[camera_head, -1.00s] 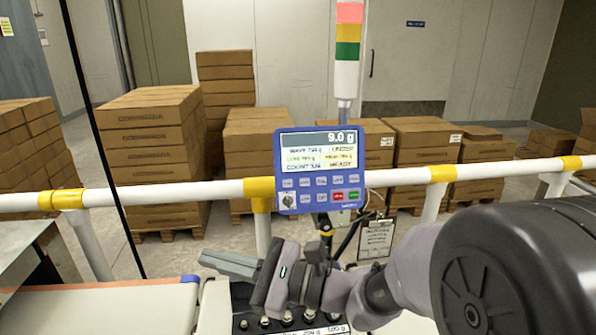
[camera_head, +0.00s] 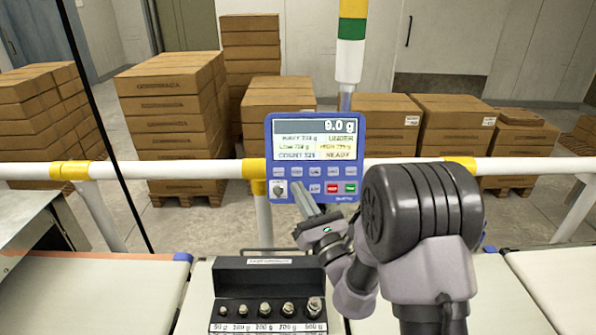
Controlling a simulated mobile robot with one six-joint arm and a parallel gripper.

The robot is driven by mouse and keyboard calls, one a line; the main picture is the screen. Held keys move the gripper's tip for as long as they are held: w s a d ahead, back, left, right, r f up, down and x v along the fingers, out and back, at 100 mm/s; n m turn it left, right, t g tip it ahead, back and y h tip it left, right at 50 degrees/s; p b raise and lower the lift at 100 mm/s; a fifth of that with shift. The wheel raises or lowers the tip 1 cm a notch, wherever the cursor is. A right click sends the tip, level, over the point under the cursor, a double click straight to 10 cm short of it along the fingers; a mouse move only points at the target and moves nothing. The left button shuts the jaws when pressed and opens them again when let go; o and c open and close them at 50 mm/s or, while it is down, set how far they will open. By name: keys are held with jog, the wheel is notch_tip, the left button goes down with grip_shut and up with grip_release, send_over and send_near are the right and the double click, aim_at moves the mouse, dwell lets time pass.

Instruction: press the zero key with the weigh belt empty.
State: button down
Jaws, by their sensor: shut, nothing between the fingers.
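The blue indicator panel (camera_head: 316,155) stands on the rail. Its display (camera_head: 316,139) reads 9.0 g, with UNDER and READY below. Two rows of small keys sit under the display; the lower row ends in a red key (camera_head: 333,188) and a green key (camera_head: 351,187). I cannot read which key is zero. My gripper (camera_head: 301,188) is shut and empty, its tips in front of the lower row, right of the key switch (camera_head: 279,190), hiding part of that row. I cannot tell whether it touches. The weigh belt (camera_head: 197,297) is the pale middle section, partly hidden by my arm.
A black box of several metal weights (camera_head: 268,275) stands in front, over the middle section; I cannot tell whether it rests on the belt. A white rail (camera_head: 405,162) with yellow joints crosses behind. Another belt (camera_head: 85,300) lies left. A signal tower (camera_head: 350,60) rises behind the panel.

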aim_at(297, 172)
jog(key=w+f+p, duration=0.2)
jog(key=w, duration=0.6)
jog(key=shift+w+f, duration=0.2)
jog(key=shift+w, duration=0.1)
dwell(1.8)
jog(key=shift+w+f, duration=0.15)
jog(key=shift+w, duration=0.25)
jog(key=shift+w+f, duration=0.1)
jog(key=shift+w, duration=0.25)
dwell(0.5)
dwell(0.3)
jog(key=shift+s+r, duration=0.25)
jog(key=shift+s, duration=0.55)
